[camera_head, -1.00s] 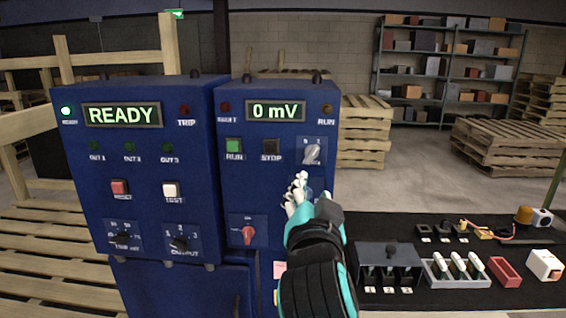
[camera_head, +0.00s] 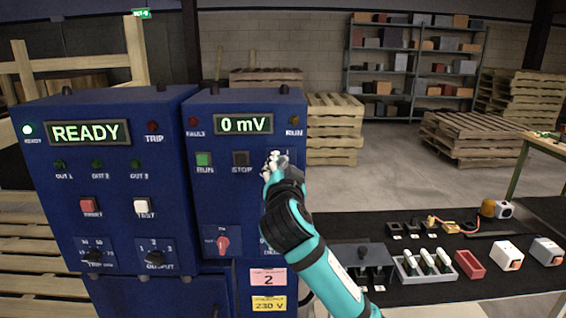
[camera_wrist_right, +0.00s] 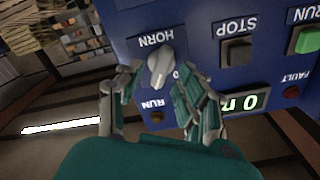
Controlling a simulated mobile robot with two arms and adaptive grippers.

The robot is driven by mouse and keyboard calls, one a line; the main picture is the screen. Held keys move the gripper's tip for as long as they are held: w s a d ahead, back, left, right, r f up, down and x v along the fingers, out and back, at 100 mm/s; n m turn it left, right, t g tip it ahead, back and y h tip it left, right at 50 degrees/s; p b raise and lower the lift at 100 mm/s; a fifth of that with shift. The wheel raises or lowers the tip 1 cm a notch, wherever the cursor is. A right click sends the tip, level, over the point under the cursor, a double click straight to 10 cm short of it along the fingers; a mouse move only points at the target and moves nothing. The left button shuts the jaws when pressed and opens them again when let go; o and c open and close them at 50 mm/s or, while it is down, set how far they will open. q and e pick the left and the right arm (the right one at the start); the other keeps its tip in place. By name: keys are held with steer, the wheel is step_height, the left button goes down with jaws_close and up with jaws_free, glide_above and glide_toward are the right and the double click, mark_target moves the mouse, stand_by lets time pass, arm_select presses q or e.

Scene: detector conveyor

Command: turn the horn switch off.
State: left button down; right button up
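The horn switch (camera_wrist_right: 158,68) is a light grey rotary knob on the blue cabinet, below the lamp labelled RUN. In the right wrist view it appears upside down, with the word HORN beside it. My right gripper (camera_wrist_right: 158,84) is open, its two fingers on either side of the knob, with gaps seen between them and it. Whether a fingertip touches the knob or panel cannot be told. In the head view my right gripper (camera_head: 273,162) covers nearly all of the switch; only an edge of its plate shows. My left gripper is in neither view.
The green RUN button (camera_head: 204,159) and dark STOP button (camera_head: 240,158) sit left of my right gripper. A red rotary switch (camera_head: 223,244) is lower on the same cabinet. A black table (camera_head: 460,290) with several small parts stands to the right.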

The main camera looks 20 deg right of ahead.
steer(key=shift+w+d, duration=0.15)
steer(key=shift+w, duration=0.3)
jaws_close()
steer(key=shift+n, duration=0.3)
steer(key=n+p, duration=0.3)
steer(key=n, duration=0.2)
steer(key=shift+r, duration=0.15)
steer(key=n, duration=0.1)
steer(key=n+p, duration=0.1)
steer(key=n, duration=0.1)
steer(key=n+p, duration=0.1)
steer(key=shift+a, duration=0.25)
steer(key=shift+n+p, duration=0.6)
steer(key=shift+n, duration=0.5)
steer(key=shift+w, duration=0.1)
